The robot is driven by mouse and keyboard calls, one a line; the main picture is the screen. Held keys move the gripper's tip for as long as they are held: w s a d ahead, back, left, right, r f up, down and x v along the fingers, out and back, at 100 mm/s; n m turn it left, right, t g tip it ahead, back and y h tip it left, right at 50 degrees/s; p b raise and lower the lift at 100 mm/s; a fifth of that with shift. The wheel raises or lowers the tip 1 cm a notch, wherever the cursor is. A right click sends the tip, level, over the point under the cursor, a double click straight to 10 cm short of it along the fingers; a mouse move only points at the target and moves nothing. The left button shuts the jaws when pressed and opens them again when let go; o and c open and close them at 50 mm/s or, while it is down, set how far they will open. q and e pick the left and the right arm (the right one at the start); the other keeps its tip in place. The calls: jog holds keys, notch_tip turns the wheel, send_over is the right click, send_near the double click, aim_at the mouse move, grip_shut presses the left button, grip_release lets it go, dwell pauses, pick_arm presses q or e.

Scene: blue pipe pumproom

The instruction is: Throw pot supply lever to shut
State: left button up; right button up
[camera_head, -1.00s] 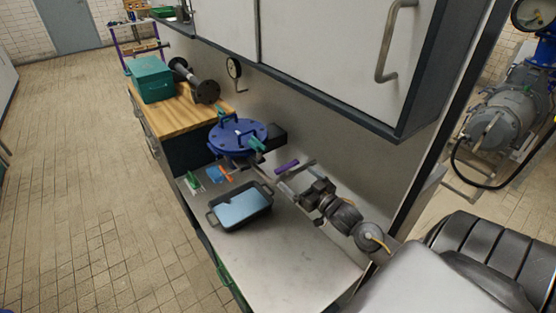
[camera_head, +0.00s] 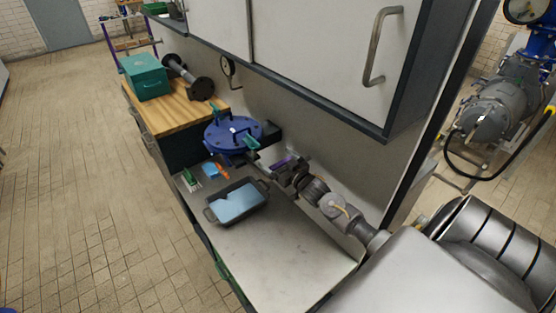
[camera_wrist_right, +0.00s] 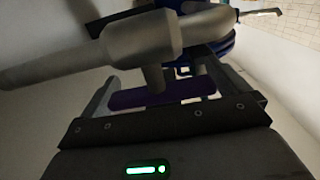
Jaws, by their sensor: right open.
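The purple lever (camera_head: 283,160) is at the wall behind the bench, right of the blue lidded pot (camera_head: 234,134). In the right wrist view the purple lever (camera_wrist_right: 165,93) lies crosswise under a grey pipe (camera_wrist_right: 150,45), with a short stem between them. My right gripper (camera_head: 275,169) comes in from the lower right and is at the lever. In the right wrist view its fingers (camera_wrist_right: 158,85) are apart, one toward each end of the lever. The head view partly hides the lever behind the gripper; I cannot tell whether they touch. My left gripper is out of view.
A black tray (camera_head: 254,213) with a light blue surface inside sits on the metal bench (camera_head: 290,255). Small green, blue and orange items lie beside it. A white overhead cabinet (camera_head: 325,40) juts out above my right arm. The front of the bench is clear.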

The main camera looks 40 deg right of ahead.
jog(key=c, duration=0.7)
